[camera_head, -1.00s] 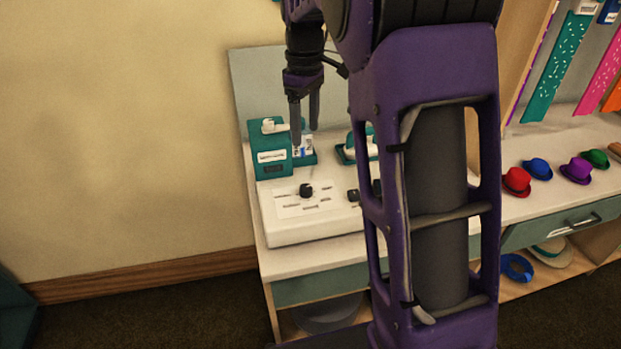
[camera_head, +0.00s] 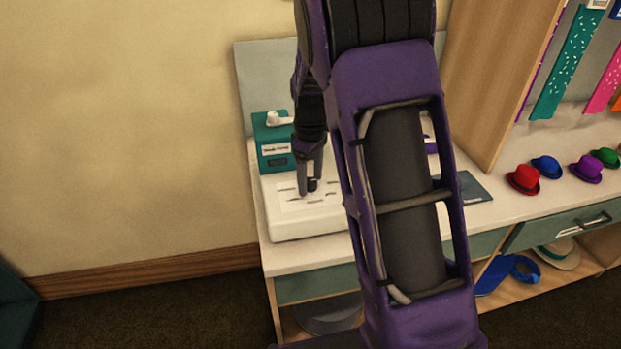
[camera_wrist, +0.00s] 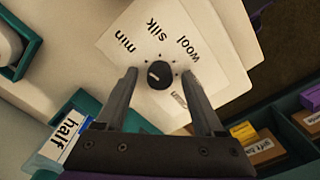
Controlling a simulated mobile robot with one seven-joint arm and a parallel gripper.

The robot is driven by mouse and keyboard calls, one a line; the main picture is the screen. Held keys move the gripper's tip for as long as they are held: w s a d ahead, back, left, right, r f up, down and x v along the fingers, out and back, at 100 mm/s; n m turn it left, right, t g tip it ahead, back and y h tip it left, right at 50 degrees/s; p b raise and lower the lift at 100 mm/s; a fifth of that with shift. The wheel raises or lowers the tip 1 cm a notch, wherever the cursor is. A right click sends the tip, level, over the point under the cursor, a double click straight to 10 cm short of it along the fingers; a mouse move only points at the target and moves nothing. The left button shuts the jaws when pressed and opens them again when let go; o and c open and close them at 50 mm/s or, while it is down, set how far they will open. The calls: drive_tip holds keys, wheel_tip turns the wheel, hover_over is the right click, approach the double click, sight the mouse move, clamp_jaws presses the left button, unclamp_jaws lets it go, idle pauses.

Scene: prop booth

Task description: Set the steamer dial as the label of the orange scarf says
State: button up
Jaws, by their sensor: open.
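The steamer's white panel (camera_head: 285,225) lies on the counter, with its black dial (camera_head: 312,185) on top. In the wrist view the dial (camera_wrist: 159,75) has a short white mark on its left side. Printed words "min", "silk" and "wool" stand around it; another is partly hidden by the right finger. I cannot tell exactly which setting the mark meets. My gripper (camera_head: 308,189) points down at the dial; in the wrist view its open fingers (camera_wrist: 159,77) stand on either side of it. A sliver of the orange scarf (camera_head: 617,101) shows at the far right; its label is unreadable.
A teal box (camera_head: 272,139) stands behind the panel. A card reading "half" (camera_wrist: 69,136) stands near my gripper in the wrist view. Teal (camera_head: 566,65) and pink (camera_head: 605,75) scarves hang right, above small hats, including a red one (camera_head: 522,179). My arm hides the middle counter.

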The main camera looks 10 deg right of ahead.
clamp_jaws()
idle(0.4)
drive_tip(key=shift+m, duration=0.4)
drive_tip(key=m+p, duration=0.2)
drive_tip(key=m, duration=0.2)
drive_tip(key=m+p, duration=0.1)
drive_tip(key=m, duration=0.4)
drive_tip(key=shift+p, duration=0.3)
drive_tip(key=m+p, duration=0.1)
drive_tip(key=m, duration=0.4)
drive_tip(key=shift+r+m+p, duration=0.1)
drive_tip(key=shift+m+p, duration=1)
drive_tip(key=shift+m, duration=1.4)
